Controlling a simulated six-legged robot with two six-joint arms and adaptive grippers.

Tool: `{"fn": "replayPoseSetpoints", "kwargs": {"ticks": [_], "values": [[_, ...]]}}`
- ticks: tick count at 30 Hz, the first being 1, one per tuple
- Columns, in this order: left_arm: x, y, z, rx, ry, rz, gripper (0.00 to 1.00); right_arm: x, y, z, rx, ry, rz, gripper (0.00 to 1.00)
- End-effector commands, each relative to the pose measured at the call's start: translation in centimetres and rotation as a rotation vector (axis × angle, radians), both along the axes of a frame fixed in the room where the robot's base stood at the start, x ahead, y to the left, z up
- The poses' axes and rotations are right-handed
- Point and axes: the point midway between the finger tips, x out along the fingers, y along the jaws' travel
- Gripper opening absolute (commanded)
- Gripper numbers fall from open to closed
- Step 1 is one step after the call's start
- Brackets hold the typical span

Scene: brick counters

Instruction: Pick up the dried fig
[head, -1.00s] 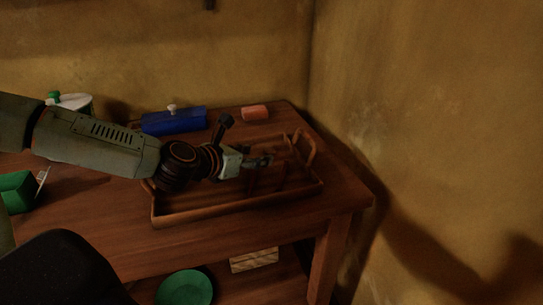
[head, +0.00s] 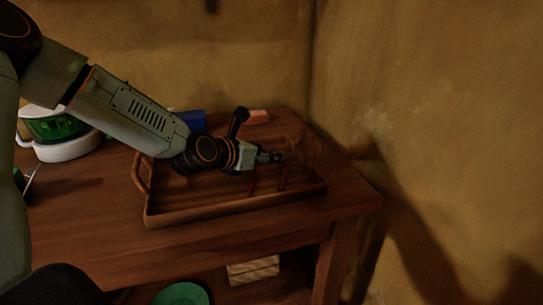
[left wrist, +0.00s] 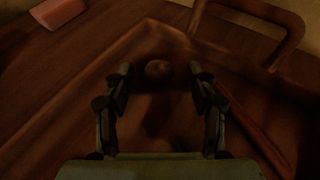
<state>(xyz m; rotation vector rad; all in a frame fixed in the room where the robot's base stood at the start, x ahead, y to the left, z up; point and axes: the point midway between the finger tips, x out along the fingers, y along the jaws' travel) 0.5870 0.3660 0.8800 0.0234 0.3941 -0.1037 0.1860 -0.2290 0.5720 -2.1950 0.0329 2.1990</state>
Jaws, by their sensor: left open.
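A small round brown thing (left wrist: 158,69), which looks like the dried fig, lies in a corner of the wooden tray in the left wrist view. In the head view I cannot make it out. The wooden tray (head: 230,210) sits on the wooden counter. My left gripper (head: 271,157) is low over the right part of the tray. In the left wrist view its open fingers (left wrist: 160,75) stand on either side of the fig in the picture, with nothing held. Whether they reach its height is hard to tell. My right gripper is not in view.
A tray handle (left wrist: 292,35) rises close by. A pinkish block (head: 257,116) and a blue box (head: 192,121) stand behind the tray. A white pot (head: 65,148) with green is at the left. A green plate (head: 182,295) lies below the counter. Walls stand behind and right.

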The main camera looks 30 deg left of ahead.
Motion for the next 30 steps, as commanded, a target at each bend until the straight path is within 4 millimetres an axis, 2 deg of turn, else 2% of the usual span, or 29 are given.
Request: {"fn": "replayPoseSetpoints", "kwargs": {"ticks": [4, 19, 26, 30], "values": [[0.0, 0.0, 0.1, -0.001, 0.0, 0.0, 0.56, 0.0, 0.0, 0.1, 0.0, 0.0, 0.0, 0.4], [0.0, 0.0, 0.1, -0.001, 0.0, 0.001, 0.13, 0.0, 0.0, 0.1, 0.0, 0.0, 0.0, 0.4], [0.0, 0.0, 0.2, -0.001, -0.001, 0.001, 0.13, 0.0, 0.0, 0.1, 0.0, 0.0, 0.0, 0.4], [0.0, 0.0, 1.7, -0.002, -0.002, 0.002, 0.13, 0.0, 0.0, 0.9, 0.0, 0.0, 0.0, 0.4]]}}
